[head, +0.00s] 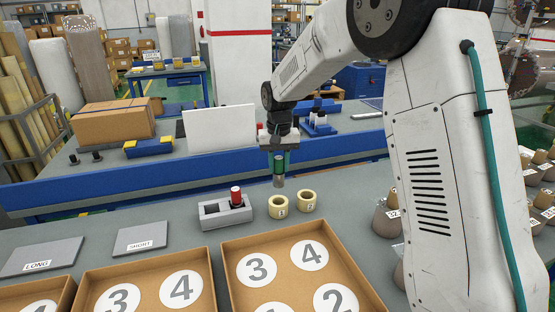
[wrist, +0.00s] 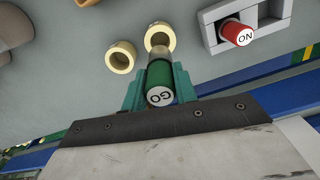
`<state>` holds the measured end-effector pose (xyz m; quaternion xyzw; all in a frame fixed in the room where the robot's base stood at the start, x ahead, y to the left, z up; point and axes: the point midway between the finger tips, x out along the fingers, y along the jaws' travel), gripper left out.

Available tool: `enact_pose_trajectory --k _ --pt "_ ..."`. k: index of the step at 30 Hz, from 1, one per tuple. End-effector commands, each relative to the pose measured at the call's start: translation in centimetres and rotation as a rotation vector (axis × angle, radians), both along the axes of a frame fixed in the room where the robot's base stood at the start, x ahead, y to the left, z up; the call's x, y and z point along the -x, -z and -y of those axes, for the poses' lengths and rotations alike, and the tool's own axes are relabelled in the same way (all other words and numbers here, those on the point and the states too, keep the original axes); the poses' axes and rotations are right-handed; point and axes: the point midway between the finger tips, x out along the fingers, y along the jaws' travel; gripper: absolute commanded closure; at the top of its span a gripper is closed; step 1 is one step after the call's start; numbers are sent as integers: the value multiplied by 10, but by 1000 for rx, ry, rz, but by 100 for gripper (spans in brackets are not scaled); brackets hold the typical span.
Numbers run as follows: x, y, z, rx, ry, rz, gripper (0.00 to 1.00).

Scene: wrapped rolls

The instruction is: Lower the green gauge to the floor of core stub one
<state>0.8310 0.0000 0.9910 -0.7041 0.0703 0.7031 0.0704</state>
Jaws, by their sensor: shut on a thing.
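My gripper (head: 279,158) is shut on the green gauge (wrist: 159,82), which is upright with a "GO" top and a metallic lower end. In the head view the gauge's lower end (head: 279,182) shows just above the left core stub (head: 278,208), with a small gap in the picture. In the wrist view the gauge partly covers this stub (wrist: 158,34). The second core stub (head: 306,202) stands beside it to the right, and shows at left in the wrist view (wrist: 121,57). Both are pale yellow hollow rings; their small labels are hard to read.
A grey block (head: 212,219) left of the stubs holds a red gauge (head: 236,196) marked "NO" and has an empty slot. Cardboard trays (head: 222,265) with numbered circles lie in front. Grey plates marked LONG (head: 40,257) and SHORT (head: 141,238) lie at left.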

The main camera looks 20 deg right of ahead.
Motion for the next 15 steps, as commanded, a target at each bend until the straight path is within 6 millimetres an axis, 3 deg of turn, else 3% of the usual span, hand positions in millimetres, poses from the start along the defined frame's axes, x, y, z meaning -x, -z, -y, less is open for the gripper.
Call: enact_pose_trajectory --k 15 --pt "1 52 0 0 0 -3 100"
